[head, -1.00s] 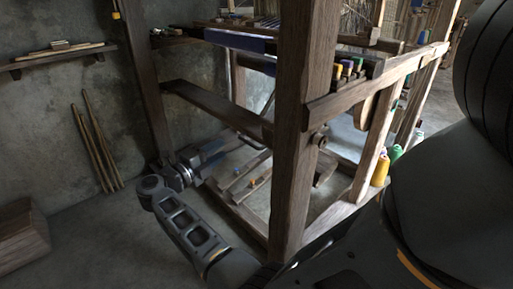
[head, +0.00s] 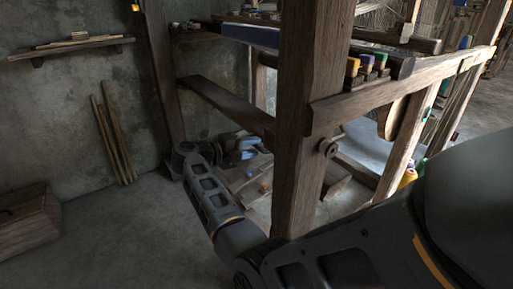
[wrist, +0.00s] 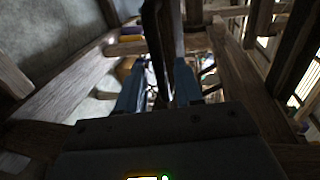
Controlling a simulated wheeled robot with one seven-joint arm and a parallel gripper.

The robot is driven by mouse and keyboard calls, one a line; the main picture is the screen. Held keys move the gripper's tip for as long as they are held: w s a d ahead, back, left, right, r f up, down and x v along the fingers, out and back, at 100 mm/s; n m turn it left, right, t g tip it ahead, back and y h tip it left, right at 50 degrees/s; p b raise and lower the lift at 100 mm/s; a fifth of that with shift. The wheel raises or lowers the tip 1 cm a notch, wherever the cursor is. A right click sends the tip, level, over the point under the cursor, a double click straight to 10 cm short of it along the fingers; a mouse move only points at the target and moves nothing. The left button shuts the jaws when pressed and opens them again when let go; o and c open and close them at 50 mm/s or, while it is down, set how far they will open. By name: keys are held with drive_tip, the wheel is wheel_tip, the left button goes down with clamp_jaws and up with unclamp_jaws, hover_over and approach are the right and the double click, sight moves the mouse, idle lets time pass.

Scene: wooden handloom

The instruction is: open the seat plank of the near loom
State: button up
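The seat plank (head: 228,104) of the near loom is a long dark wooden board. In the head view it runs from the rear left post to the thick front post (head: 308,110) and looks flat in place. My gripper (head: 246,147) is low inside the loom frame, below the plank in the picture and partly hidden by my arm and the front post. In the wrist view my gripper's two bluish fingers (wrist: 158,88) stand apart, with no object clearly held between them. I cannot tell which wrist-view beam is the seat plank.
A side rail (head: 400,92) with several thread spools joins the front post at right. A wooden chest (head: 25,222) stands at lower left, and thin sticks (head: 113,140) lean on the wall. A shelf (head: 75,47) hangs above. The floor at left is clear.

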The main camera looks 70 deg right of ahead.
drive_tip(key=shift+x, duration=1.05)
clamp_jaws()
